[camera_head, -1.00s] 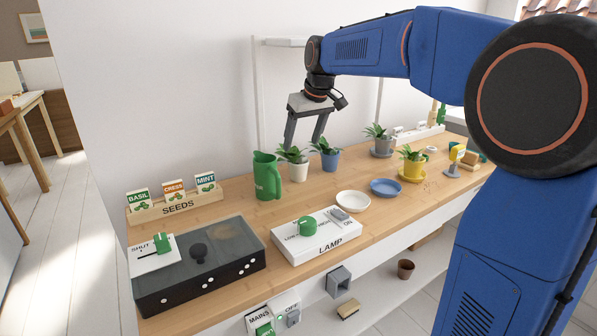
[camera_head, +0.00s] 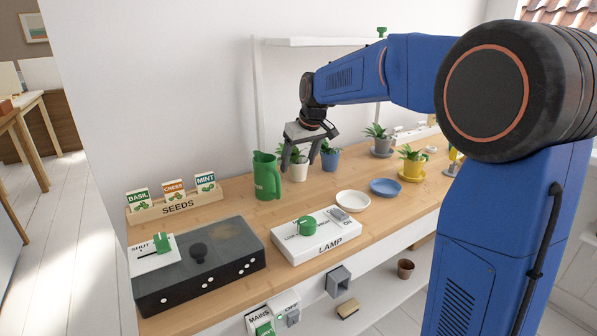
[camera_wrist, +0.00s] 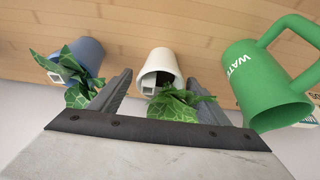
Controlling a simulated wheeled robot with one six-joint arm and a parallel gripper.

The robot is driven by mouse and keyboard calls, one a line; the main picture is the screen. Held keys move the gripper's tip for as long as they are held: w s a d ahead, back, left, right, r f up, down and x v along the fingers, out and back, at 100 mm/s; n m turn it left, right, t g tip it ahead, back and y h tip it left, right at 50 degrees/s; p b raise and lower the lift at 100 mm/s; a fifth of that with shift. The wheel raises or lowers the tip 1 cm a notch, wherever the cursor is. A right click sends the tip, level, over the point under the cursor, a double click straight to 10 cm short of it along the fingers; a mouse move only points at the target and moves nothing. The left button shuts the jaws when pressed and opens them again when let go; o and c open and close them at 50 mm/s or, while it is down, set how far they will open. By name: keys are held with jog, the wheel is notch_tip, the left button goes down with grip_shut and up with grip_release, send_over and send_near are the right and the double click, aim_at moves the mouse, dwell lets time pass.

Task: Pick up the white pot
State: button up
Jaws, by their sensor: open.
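The white pot (camera_head: 297,172) stands upright on the wooden desk between the green watering can and a blue pot. It holds a leafy green plant (camera_wrist: 180,103). My gripper (camera_head: 298,162) is open and pointing down at the plant, with its fingers to either side of the leaves. In the wrist view the white pot (camera_wrist: 158,64) shows between and beyond the two open fingertips. No finger clearly touches the pot. Part of the plant is hidden behind my gripper in the head view.
The green watering can (camera_head: 267,177) stands close on the left, and the blue pot (camera_head: 330,160) close on the right. A white bowl (camera_head: 352,201), a blue dish (camera_head: 386,187) and the lamp box (camera_head: 316,236) are in front. A seed rack (camera_head: 178,206) is at left.

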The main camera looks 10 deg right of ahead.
jog(key=c, duration=1.2)
jog(key=shift+r, duration=0.1)
jog(key=shift+c, duration=0.2)
